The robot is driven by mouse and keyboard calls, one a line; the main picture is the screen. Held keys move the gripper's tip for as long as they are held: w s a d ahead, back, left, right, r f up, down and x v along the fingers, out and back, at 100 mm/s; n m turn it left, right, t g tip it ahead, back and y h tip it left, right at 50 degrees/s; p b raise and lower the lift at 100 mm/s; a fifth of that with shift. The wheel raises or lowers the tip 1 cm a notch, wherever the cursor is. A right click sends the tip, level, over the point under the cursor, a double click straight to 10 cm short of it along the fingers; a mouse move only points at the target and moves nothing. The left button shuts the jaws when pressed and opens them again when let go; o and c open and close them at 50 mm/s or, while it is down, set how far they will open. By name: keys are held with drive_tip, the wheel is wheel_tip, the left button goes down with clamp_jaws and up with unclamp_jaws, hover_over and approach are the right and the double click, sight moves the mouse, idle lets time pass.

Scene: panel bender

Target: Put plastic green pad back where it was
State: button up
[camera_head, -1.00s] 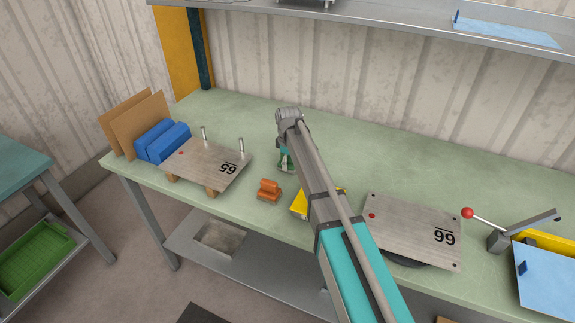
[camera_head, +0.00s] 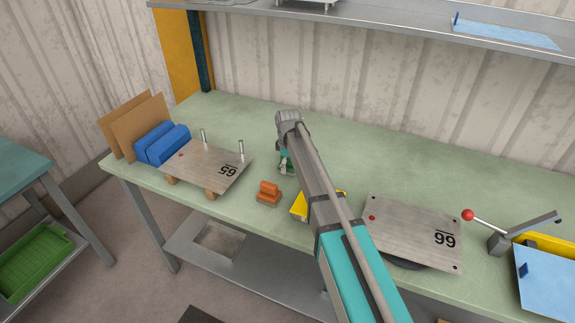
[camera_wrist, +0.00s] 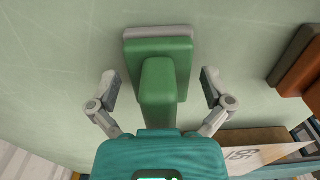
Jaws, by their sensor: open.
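The green plastic pad (camera_wrist: 160,50) lies on the green worktop, with a grey strip along its far edge and a raised green grip toward me. My gripper (camera_wrist: 159,84) is open in the wrist view, with one finger on each side of the pad's grip and visible gaps between. In the head view the green pad (camera_head: 287,166) shows only partly beside my arm, near the middle of the bench. My gripper is mostly hidden there behind my wrist.
An orange-brown block (camera_head: 269,192) stands close by, left of my arm. The plate marked 65 (camera_head: 207,164) is farther left, with blue blocks (camera_head: 161,143) behind it. A yellow thing (camera_head: 300,207) is partly under my arm.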

drive_tip(key=shift+r, duration=0.2)
wheel_tip(320, 180, up, 12)
drive_tip(key=p, duration=1.2)
idle(0.7)
drive_tip(key=s+d+m, duration=1.4)
drive_tip(key=s+d, duration=0.8)
drive_tip(key=s, duration=0.4)
drive_tip(key=shift+d, duration=0.4)
